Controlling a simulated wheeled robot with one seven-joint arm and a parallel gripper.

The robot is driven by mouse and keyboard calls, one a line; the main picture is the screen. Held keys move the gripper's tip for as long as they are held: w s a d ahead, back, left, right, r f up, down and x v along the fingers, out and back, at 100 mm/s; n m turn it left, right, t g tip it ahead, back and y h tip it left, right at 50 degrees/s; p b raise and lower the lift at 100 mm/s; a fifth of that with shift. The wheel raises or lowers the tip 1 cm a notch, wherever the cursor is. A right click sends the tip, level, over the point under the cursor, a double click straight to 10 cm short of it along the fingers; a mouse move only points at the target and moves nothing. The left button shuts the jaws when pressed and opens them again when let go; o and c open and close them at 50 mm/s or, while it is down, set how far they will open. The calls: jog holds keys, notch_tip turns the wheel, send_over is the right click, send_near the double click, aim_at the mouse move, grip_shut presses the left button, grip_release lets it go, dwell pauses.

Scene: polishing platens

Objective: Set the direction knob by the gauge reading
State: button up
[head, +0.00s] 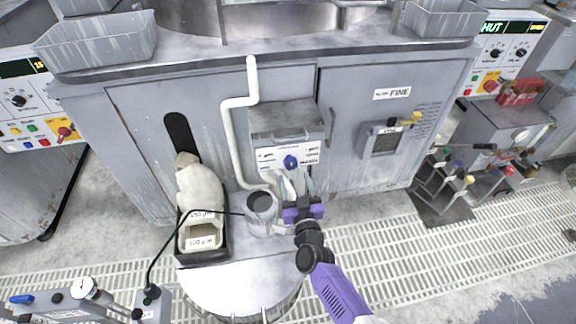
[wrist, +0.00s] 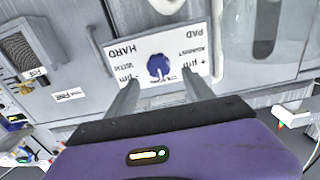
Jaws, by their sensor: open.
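The direction knob (head: 291,162) is a blue knob on a white labelled plate (head: 270,158), on the front of a grey box. In the wrist view the knob (wrist: 158,67) appears upside down, with "HARD", "WITH", "AGAINST", "PAD" and "µm" marks around it. My gripper (head: 294,176) is open in front of the plate. In the wrist view its two fingers (wrist: 160,79) reach toward either side of the knob; I cannot tell whether they touch it. A small round dial gauge (head: 88,287) stands at the lower left; its reading is too small to make out.
A black cable runs from the gauge stand toward the jar. A white pipe (head: 228,135) runs down the cabinet. A tool rack (head: 440,180) stands at right.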

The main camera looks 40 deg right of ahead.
aim_at(292, 166)
jog(key=shift+x, duration=3.2)
jog(key=shift+d, duration=0.1)
grip_shut()
jog(key=m+b, duration=0.1)
jog(key=m, duration=0.2)
jog(key=shift+f+m, duration=0.1)
jog(key=shift+m, duration=0.3)
jog(key=shift+s+d+m+b, duration=0.15)
jog(key=shift+m+b, duration=0.6)
jog(key=shift+m, duration=1.85)
